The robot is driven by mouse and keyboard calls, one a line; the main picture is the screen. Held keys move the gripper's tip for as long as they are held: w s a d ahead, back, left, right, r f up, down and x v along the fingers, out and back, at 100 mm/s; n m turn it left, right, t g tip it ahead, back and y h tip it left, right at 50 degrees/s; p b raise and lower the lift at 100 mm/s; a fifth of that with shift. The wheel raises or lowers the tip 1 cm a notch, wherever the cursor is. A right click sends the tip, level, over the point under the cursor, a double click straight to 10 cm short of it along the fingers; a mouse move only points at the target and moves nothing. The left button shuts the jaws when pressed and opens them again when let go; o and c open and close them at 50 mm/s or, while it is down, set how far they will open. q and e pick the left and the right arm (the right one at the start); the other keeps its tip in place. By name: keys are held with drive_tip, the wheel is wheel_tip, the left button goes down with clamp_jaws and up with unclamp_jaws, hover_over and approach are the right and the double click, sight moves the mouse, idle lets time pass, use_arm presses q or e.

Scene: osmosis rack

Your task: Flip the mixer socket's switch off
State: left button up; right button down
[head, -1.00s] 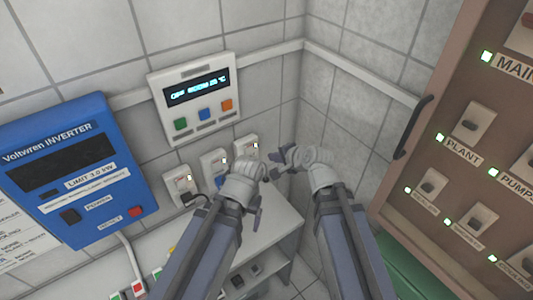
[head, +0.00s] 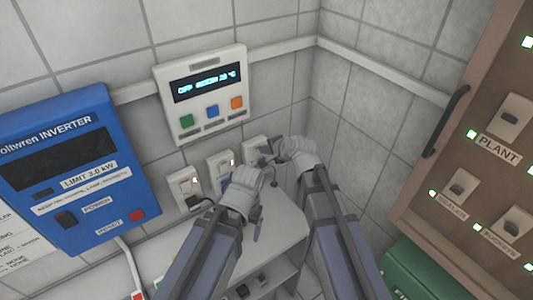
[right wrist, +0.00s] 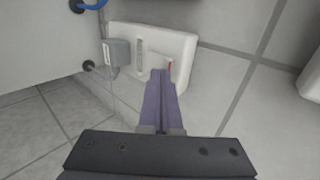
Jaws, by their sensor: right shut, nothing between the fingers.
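Three white sockets are in a row on the tiled wall in the head view: left socket (head: 183,186), middle socket (head: 217,166) and right socket (head: 250,152). I cannot read which one is labelled for the mixer. My right gripper (head: 266,156) is at the right socket, its fingers shut and empty. In the right wrist view the fingers (right wrist: 161,75) overlap the lower right of a white socket plate (right wrist: 185,44). A small red mark (right wrist: 170,66) shows beside the fingertips; contact is unclear. A grey plug (right wrist: 117,52) sits at its left. My left gripper (head: 264,196) is below the sockets.
A display panel with coloured buttons (head: 203,92) is above the sockets. A blue inverter (head: 75,165) is at the left, and a brown switch panel (head: 450,170) at the right. A pale shelf unit (head: 285,235) is below. The corner wall right of my right gripper is clear.

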drive_tip(key=shift+w+a+r, duration=0.15)
drive_tip(key=shift+w+a, duration=0.05)
drive_tip(key=shift+w, duration=0.1)
drive_tip(key=shift+r+p, duration=0.1)
drive_tip(key=shift+p, duration=0.2)
drive_tip(key=shift+r+p, duration=0.7)
drive_tip(key=shift+r, duration=0.05)
